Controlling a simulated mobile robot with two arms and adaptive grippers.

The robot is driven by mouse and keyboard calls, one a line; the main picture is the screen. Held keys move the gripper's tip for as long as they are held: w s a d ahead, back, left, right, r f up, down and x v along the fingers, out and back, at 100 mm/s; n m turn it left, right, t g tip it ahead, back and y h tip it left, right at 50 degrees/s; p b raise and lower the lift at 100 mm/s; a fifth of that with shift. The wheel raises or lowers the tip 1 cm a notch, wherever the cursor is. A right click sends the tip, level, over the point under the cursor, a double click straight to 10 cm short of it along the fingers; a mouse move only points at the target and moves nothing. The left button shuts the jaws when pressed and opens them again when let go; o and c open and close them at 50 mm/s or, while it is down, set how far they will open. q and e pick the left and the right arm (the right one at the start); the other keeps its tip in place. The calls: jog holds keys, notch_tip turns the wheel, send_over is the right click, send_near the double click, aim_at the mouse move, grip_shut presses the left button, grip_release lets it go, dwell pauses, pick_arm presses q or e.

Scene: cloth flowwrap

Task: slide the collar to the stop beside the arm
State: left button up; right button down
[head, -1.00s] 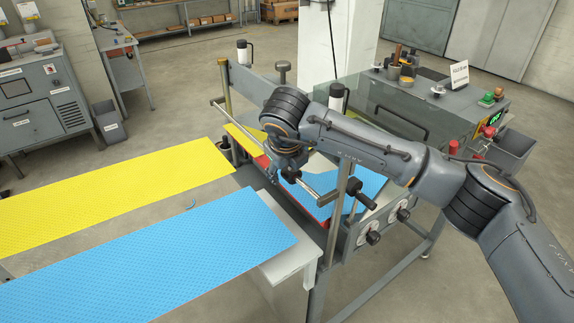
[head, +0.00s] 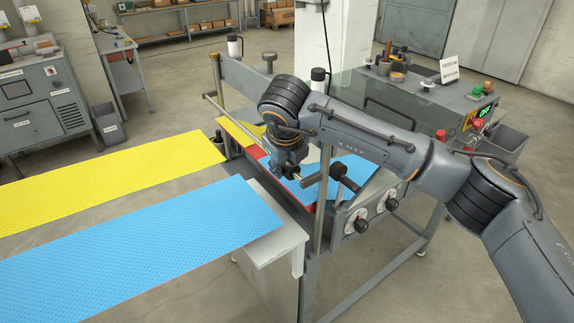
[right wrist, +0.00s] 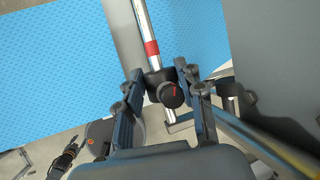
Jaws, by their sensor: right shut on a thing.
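In the right wrist view, a black collar (right wrist: 155,78) with a round knob carrying a red mark (right wrist: 171,94) sits around a steel rod (right wrist: 145,22). My right gripper (right wrist: 162,78) is shut on the collar, with a finger on each side. A red band (right wrist: 151,47) marks the rod just beyond the collar. In the head view my right gripper (head: 290,172) is at the rod (head: 225,115), near its front end, and hides the collar. A black handle-like part (head: 341,174) is just right of the gripper. I cannot tell which part is the stop. My left gripper is out of view.
A blue sheet (head: 150,245) and a yellow sheet (head: 100,185) lead into the machine from the left. A steel upright (head: 324,200) stands close to the gripper. Dials (head: 361,221) are on the machine's front. A control box (head: 465,110) is behind my arm.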

jog(key=shift+w+a+f, duration=0.1)
jog(key=shift+w+f, duration=0.05)
jog(key=shift+w, duration=0.1)
jog(key=c, duration=1.1)
grip_release()
jog(key=shift+w+a, duration=0.1)
jog(key=shift+a, duration=0.1)
jog(key=shift+o, duration=1)
jog(key=shift+d, duration=0.1)
jog(key=shift+r, duration=0.25)
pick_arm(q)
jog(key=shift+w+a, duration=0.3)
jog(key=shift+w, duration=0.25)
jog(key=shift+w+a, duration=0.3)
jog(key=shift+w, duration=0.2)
pick_arm(e)
jog(key=v, duration=1.2)
jog(key=shift+f, duration=0.1)
